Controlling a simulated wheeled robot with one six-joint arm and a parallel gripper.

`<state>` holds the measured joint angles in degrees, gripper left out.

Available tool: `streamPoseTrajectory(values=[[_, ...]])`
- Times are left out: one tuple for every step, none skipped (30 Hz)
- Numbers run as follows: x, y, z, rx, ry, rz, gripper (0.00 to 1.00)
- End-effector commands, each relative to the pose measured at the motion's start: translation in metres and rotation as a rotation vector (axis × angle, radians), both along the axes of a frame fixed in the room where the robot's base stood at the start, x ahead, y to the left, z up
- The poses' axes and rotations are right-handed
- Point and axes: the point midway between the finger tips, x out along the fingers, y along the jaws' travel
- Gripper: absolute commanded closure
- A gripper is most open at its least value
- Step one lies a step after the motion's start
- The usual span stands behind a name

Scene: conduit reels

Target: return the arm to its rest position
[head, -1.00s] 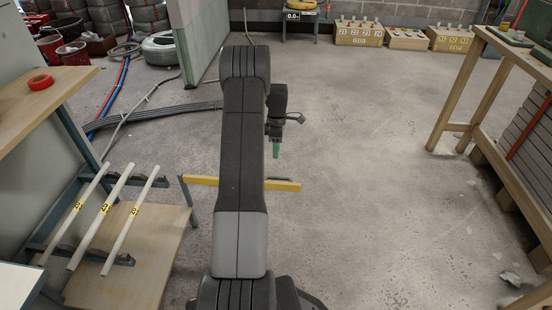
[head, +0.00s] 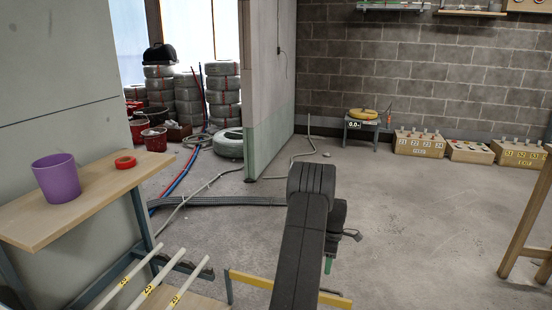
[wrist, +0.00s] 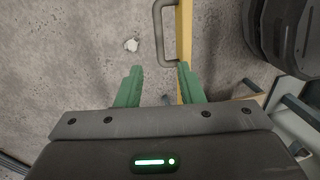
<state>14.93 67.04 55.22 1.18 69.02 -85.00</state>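My arm stands folded in the lower middle of the head view, its dark upper link rising from the bottom edge. My gripper (head: 328,265) hangs to the right of that link, and only a bit of its green fingers shows there. In the wrist view my gripper (wrist: 160,67) has its two green fingers spread apart, pointing over the concrete floor. Nothing is held between them. A yellow bar (head: 250,280) passes behind my arm; it also shows in the wrist view (wrist: 184,25), close to the right finger.
At left, a wooden shelf (head: 92,197) holds a purple cup (head: 57,180) and a red tape roll (head: 125,162). White conduits (head: 160,282) lie on a rack below. A partition (head: 262,100) stands behind, with numbered boxes (head: 419,144) along the wall. The floor on the right is open.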

Motion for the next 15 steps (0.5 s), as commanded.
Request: streamPoseTrajectory(values=[[-0.002, 0.001, -0.014, 0.001, 0.002, 0.000, 0.66], [-0.003, 0.001, -0.020, 0.000, 0.001, 0.000, 0.66], [-0.005, 0.002, -0.028, 0.001, 0.002, 0.000, 0.66], [-0.006, 0.002, -0.034, 0.001, 0.002, 0.000, 0.66], [-0.007, 0.002, -0.040, 0.001, 0.002, 0.000, 0.66], [-0.009, 0.003, -0.047, 0.001, 0.002, 0.000, 0.66], [-0.010, 0.003, -0.052, 0.001, 0.002, 0.000, 0.66], [-0.010, 0.004, -0.057, 0.000, 0.001, 0.000, 0.66], [-0.011, 0.004, -0.063, 0.000, 0.000, 0.000, 0.66], [-0.012, 0.004, -0.067, 0.000, 0.001, 0.000, 0.66], [-0.013, 0.004, -0.071, 0.000, 0.001, 0.000, 0.66], [-0.014, 0.005, -0.076, 0.000, 0.000, 0.000, 0.66], [-0.014, 0.005, -0.079, 0.000, 0.000, 0.000, 0.66], [-0.015, 0.005, -0.081, 0.000, -0.001, 0.000, 0.66], [-0.015, 0.005, -0.084, 0.000, -0.001, 0.000, 0.66]])
